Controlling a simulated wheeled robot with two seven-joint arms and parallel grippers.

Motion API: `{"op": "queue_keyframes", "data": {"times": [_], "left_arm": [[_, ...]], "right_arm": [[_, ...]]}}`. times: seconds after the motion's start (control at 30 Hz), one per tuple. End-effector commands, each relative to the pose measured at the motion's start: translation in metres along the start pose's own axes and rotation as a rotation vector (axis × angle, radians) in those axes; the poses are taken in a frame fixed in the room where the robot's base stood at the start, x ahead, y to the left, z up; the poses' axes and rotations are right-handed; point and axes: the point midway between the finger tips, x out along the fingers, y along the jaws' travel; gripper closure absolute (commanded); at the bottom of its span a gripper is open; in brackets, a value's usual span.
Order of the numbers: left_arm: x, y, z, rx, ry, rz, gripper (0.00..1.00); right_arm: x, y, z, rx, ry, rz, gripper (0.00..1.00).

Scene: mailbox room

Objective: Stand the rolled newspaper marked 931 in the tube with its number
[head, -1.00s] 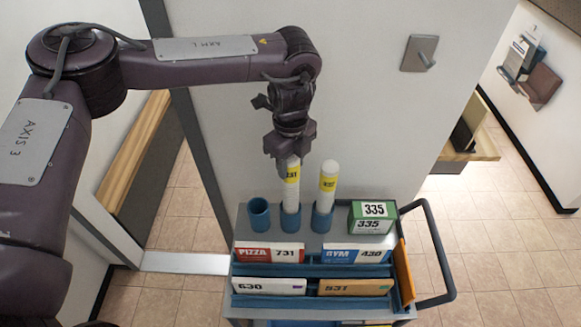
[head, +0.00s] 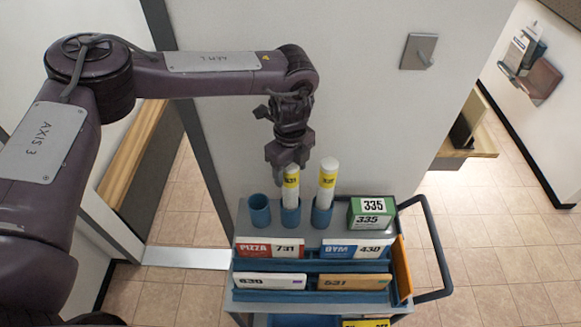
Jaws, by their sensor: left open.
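A white rolled newspaper (head: 291,191) with a yellow number band stands in the middle blue tube (head: 290,214) on the cart, tilted slightly. Its number is too small to read surely now. A second white roll (head: 327,182) with a yellow band stands in the right blue tube (head: 322,214); its number is unclear. The left blue tube (head: 259,213) is empty. My left gripper (head: 285,176) is open at the upper end of the middle roll, overlapping it in the view; I cannot tell whether its fingers straddle it. My right gripper is not in view.
The grey cart (head: 243,221) holds a green box marked 335 (head: 370,213), mail in slots such as the PIZZA 731 piece (head: 270,248), and a handle (head: 436,250) at right. A wall (head: 360,110) stands behind. Tiled floor is free at right.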

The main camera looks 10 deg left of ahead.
Motion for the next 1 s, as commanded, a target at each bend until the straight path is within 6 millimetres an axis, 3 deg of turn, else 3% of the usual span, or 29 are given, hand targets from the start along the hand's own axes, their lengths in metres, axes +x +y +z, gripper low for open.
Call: {"op": "queue_keyframes", "data": {"times": [0.23, 0.53, 0.7, 1.0], "left_arm": [[-0.002, -0.001, 0.000, 0.002, -0.001, -0.003, 0.41], [-0.051, 0.000, -0.004, 0.001, -0.001, -0.005, 0.41], [-0.075, 0.000, -0.004, 0.001, -0.002, -0.003, 0.41], [-0.079, 0.001, -0.004, 0.001, 0.000, 0.000, 0.41]], "right_arm": [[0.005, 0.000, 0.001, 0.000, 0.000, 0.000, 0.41], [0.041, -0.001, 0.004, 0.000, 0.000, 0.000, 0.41], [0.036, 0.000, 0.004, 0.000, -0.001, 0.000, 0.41], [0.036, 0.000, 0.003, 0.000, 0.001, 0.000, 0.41]]}}
